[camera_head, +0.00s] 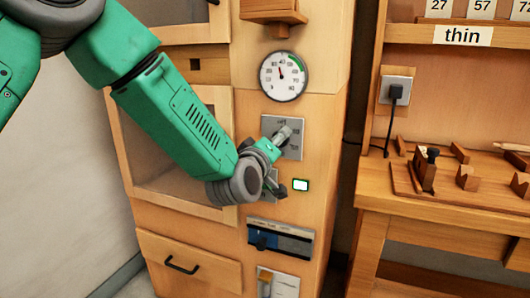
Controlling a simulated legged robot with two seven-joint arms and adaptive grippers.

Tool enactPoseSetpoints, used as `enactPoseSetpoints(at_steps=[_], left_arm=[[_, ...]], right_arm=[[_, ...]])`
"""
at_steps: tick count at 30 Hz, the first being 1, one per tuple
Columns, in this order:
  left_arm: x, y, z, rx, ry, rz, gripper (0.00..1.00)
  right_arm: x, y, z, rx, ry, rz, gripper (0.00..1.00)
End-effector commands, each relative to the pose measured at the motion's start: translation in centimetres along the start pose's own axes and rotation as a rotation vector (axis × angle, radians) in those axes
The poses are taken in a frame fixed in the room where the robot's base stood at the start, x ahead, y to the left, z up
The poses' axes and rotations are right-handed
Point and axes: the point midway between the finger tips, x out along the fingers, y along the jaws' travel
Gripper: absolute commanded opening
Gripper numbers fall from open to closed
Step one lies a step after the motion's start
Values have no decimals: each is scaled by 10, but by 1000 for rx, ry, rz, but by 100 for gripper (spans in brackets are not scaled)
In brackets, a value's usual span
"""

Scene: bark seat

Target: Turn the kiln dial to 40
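The kiln dial's grey square plate (295,151) is on the wooden cabinet front, below a round white gauge (283,77). Small marks ring the plate, too small to read surely. My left gripper (282,135) is at the plate, coming in from the left, and covers its left and middle part. The knob and fingertips cannot be told apart clearly, so the dial's setting and the grip are unclear. The gauge needle points up and slightly left, with a green band at its upper right. My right gripper is not in view.
A small lit display (300,185) sits below the dial, and a slider panel (281,239) lower down. A framed glass door (160,140) is behind my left arm. A workbench (450,205) with wooden pieces and a plugged socket (397,90) stands at right.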

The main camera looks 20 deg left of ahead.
Motion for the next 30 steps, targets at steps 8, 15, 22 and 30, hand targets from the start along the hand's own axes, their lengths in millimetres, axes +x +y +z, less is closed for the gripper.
enactPoseSetpoints(at_steps=[8, 15, 22, 30], left_arm=[[-60, -3, -2, -3, 1, -2, 59], [-95, -4, -4, -4, 4, -2, 59], [-102, -4, -4, -4, 5, -2, 59], [-102, -3, -4, -6, 1, -3, 59]], right_arm=[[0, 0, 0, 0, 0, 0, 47], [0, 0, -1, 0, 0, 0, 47], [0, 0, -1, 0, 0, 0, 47], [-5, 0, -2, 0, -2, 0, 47]])
